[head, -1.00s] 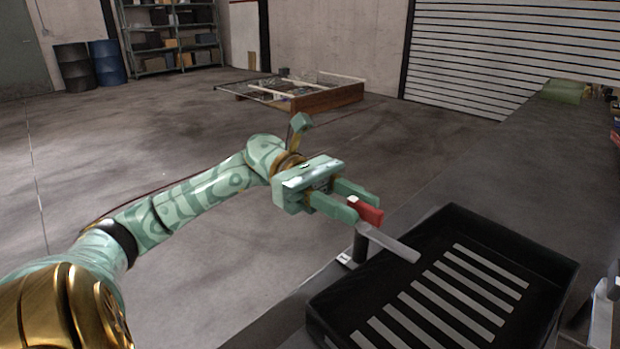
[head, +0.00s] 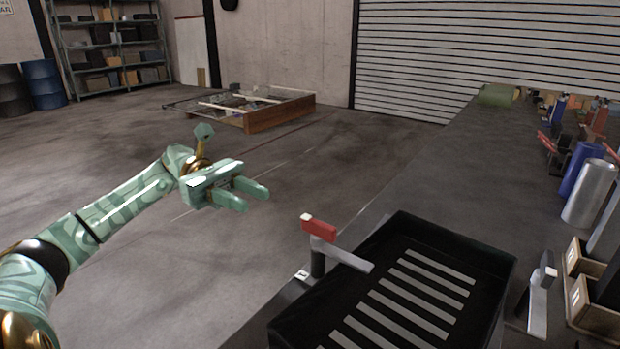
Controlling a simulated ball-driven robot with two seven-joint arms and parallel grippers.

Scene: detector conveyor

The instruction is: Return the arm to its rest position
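My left gripper (head: 254,196) is in the head view, left of centre, above the floor. Its two fingers are apart with nothing between them. A grey flat arm reaches from the lever's post over the tray edge. My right gripper is out of view.
A second lever-like post (head: 539,300) stands right of the tray. Wooden boxes (head: 599,318), a silver cylinder (head: 589,193) and a blue cylinder (head: 579,168) are at the right. A wooden frame (head: 281,116) lies on the floor behind. The floor around my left arm is clear.

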